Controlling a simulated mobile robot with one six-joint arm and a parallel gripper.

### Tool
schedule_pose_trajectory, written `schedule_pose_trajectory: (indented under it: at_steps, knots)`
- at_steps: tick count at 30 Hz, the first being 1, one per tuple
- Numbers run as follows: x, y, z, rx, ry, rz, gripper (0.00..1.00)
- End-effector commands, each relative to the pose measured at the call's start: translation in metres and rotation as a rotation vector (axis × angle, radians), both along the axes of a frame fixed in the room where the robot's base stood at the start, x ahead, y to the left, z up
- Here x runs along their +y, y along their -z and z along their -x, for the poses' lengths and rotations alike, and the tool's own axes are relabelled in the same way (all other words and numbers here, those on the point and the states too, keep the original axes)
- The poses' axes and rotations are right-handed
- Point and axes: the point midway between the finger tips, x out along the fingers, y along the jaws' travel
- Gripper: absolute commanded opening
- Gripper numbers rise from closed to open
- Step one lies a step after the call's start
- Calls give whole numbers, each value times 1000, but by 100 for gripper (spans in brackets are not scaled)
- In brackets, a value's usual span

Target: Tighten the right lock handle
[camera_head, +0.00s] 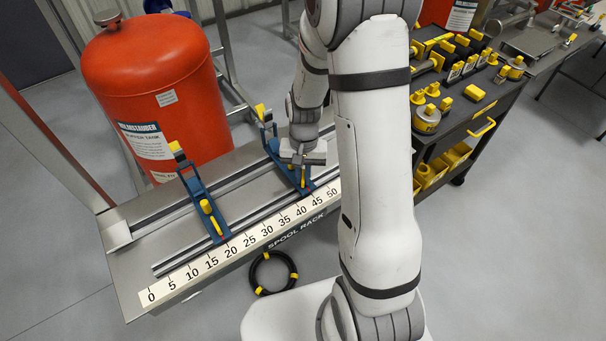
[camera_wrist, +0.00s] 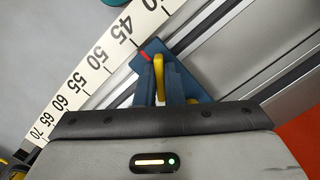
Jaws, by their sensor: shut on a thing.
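The right lock handle (camera_head: 303,178) is a small yellow lever on the right blue support (camera_head: 310,186), which stands across the rail of the spool rack. My gripper (camera_head: 303,160) points down over this support. In the wrist view the yellow handle (camera_wrist: 159,72) stands up between the fingers of my gripper (camera_wrist: 168,86), which are shut on it. The blue base (camera_wrist: 150,52) shows behind it, with a red pointer mark near 45 on the scale. The gripper body hides the lower part of the handle.
The left blue support (camera_head: 193,183) has its own yellow handle (camera_head: 206,207). The white scale (camera_head: 230,250) runs along the rack's front edge. An orange tank (camera_head: 150,75) stands close behind the rack. A black tool cart (camera_head: 455,125) is at the right.

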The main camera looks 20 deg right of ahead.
Motion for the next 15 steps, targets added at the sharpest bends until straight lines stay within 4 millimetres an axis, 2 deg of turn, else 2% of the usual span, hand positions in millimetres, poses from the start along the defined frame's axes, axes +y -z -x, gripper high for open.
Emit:
schedule_pose_trajectory:
  at_steps: [4, 10, 15]
  knots:
    - [1, -1, -2, -7, -25, -1, 0]
    - [2, -1, -3, -7, -254, 0, 0]
    - [1, -1, -3, -7, -301, 0, 0]
